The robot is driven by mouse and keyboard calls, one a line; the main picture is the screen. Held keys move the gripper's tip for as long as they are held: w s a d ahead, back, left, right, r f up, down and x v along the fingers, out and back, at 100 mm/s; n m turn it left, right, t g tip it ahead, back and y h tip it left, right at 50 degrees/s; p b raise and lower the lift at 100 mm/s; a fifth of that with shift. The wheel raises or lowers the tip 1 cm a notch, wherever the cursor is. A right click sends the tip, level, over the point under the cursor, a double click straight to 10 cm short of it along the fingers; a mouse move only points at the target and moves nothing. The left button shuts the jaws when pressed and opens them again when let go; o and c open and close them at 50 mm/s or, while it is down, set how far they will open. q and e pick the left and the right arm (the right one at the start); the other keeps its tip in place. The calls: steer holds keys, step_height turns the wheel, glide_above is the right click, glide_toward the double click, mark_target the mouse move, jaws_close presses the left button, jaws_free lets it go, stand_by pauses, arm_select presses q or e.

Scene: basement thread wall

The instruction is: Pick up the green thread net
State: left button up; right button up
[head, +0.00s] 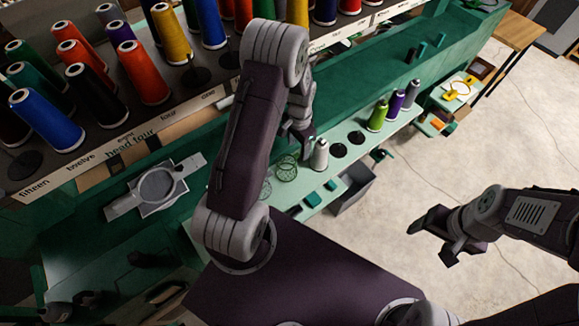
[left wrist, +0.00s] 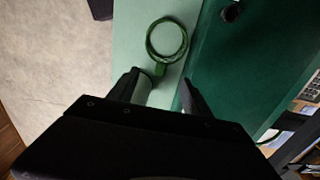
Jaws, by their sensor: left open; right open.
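A green thread net (head: 286,168), a ring of thin wire-like strands, lies on the pale green shelf, partly behind my left arm. A second, paler net-like shape (head: 265,188) shows beside my left arm. In the left wrist view a green net (left wrist: 167,40) with a small tab lies on the pale shelf, just beyond the fingertips and not between them. My right gripper (head: 440,237) is open and empty over the floor, far from the nets.
A grey spool (head: 320,154) stands close right of the net. Green (head: 378,116) and purple (head: 395,104) spools stand farther along the shelf (head: 362,140). Teal blocks (head: 313,199) lie nearer me. A rack of coloured cones (head: 85,95) is at left. A grey bin (head: 352,190) is below.

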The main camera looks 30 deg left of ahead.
mark_target(296, 156)
arm_select(q)
steer(key=f, duration=0.1)
steer(key=f+p, duration=0.1)
steer(key=f, duration=0.1)
steer(key=shift+w+a+f, duration=0.2)
steer(key=shift+w+f, duration=0.05)
steer(key=shift+s+a, duration=0.15)
steer(key=shift+s, duration=0.05)
steer(key=shift+s+f+p, duration=0.5)
steer(key=shift+f+p, duration=0.1)
steer(key=shift+p, duration=0.35)
steer(key=f, duration=0.2)
steer(key=w+f+p, duration=0.1)
steer(key=shift+d+f, duration=0.35)
steer(key=shift+f, duration=0.25)
steer(key=shift+s+a, duration=0.15)
steer(key=shift+s, duration=0.05)
steer(key=shift+c, duration=0.4)
steer(key=shift+s+r, duration=0.1)
steer(key=c, duration=1)
jaws_close()
arm_select(e)
step_height(296, 156, up, 4)
steer(key=shift+w+a+r, duration=0.1)
steer(key=shift+w, duration=0.05)
